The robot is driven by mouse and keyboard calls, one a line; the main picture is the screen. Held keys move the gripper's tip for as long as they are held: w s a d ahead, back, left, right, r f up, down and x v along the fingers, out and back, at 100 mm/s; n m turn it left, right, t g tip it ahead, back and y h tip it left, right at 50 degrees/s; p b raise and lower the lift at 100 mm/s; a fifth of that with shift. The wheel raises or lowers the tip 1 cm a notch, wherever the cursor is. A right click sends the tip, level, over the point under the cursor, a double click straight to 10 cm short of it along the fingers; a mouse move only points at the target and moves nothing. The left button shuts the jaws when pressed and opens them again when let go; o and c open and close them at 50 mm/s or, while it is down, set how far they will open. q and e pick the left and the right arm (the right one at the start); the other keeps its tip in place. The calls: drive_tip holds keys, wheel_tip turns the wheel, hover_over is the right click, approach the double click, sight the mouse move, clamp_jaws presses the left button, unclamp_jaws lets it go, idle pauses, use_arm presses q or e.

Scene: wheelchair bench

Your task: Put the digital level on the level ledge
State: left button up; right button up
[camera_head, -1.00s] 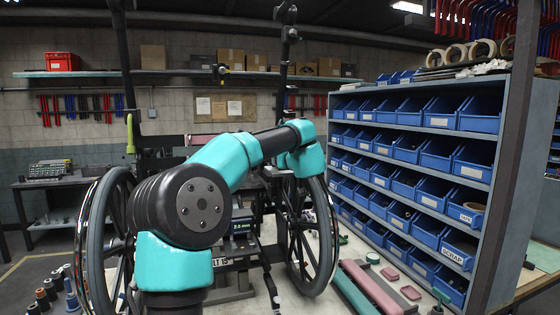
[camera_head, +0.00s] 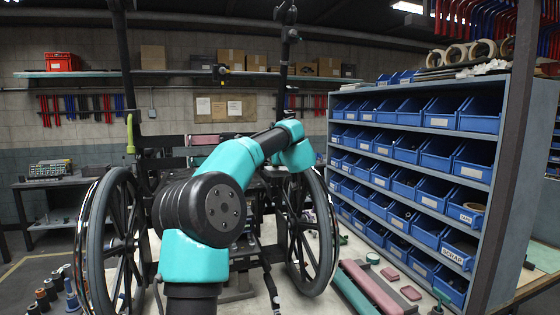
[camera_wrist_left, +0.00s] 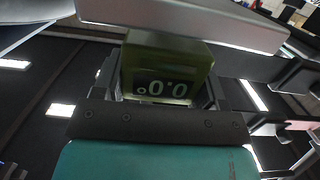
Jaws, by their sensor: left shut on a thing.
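The digital level (camera_wrist_left: 166,72) is a small olive-green block with a lit display that reads 0.0 upside down in the left wrist view. My left gripper (camera_wrist_left: 168,98) is shut on it, with dark finger parts on both sides. A pale grey bar (camera_wrist_left: 190,20) crosses just beyond the level; I cannot tell whether they touch or whether this bar is the level ledge. In the head view my teal left arm reaches toward the wheelchair (camera_head: 98,240), and its gripper and the level are hidden. My right gripper does not show.
A rack of blue bins (camera_head: 425,155) stands at the right. The large wheel (camera_head: 312,235) is close to the right of my arm. Spools (camera_head: 45,292) stand at the lower left.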

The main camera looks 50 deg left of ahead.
use_arm(q)
drive_tip(key=shift+f, duration=0.75)
drive_tip(key=shift+f, duration=0.1)
drive_tip(key=o, duration=1.1)
drive_tip(key=shift+c, duration=0.2)
drive_tip(key=v, duration=1.2)
